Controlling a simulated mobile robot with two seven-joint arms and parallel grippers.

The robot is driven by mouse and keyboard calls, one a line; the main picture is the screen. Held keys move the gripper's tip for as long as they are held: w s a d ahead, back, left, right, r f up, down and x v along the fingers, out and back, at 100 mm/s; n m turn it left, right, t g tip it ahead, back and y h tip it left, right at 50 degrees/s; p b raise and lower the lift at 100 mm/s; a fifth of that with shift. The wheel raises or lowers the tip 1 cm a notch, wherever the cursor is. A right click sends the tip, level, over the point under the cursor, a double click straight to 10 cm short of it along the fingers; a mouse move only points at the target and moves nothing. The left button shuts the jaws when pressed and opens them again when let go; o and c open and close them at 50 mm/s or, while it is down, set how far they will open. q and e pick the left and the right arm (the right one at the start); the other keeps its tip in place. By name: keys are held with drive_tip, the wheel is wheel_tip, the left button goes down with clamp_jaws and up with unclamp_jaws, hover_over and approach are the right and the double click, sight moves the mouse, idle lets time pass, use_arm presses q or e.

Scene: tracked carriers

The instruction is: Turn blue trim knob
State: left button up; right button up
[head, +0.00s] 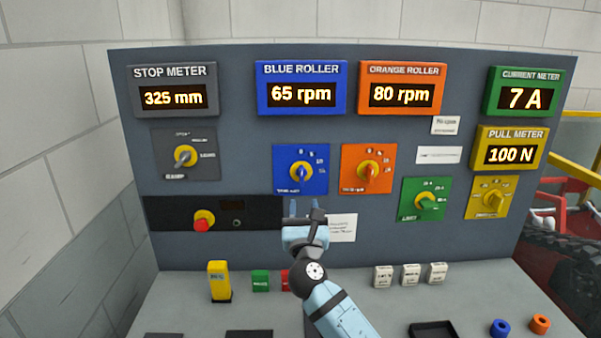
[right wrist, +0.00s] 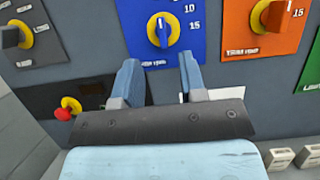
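The blue trim knob (head: 302,172) sits on a blue square plate (head: 290,183) on the grey panel. It has a yellow ring and a blue pointer that stands about upright. It also shows at the top of the right wrist view (right wrist: 163,30). My right gripper (head: 305,206) is just below the blue plate in the head view. In the right wrist view its two blue fingers (right wrist: 160,75) are apart with nothing between them, and the knob lies beyond the fingertips. My left gripper is not in view.
An orange knob (head: 368,171) is to the right of the blue one, a grey plate's knob (head: 185,156) to the left. A red button (head: 203,221) is lower left. The blue roller meter (head: 301,88) reads 65 rpm. Blocks and rings stand on the desk (head: 360,305).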

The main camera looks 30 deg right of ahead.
sight(302, 173)
drive_tip(key=p+x, duration=0.1)
drive_tip(key=x, duration=1.1)
drive_tip(key=shift+w+d+p, duration=0.1)
drive_tip(key=shift+p, duration=0.2)
clamp_jaws()
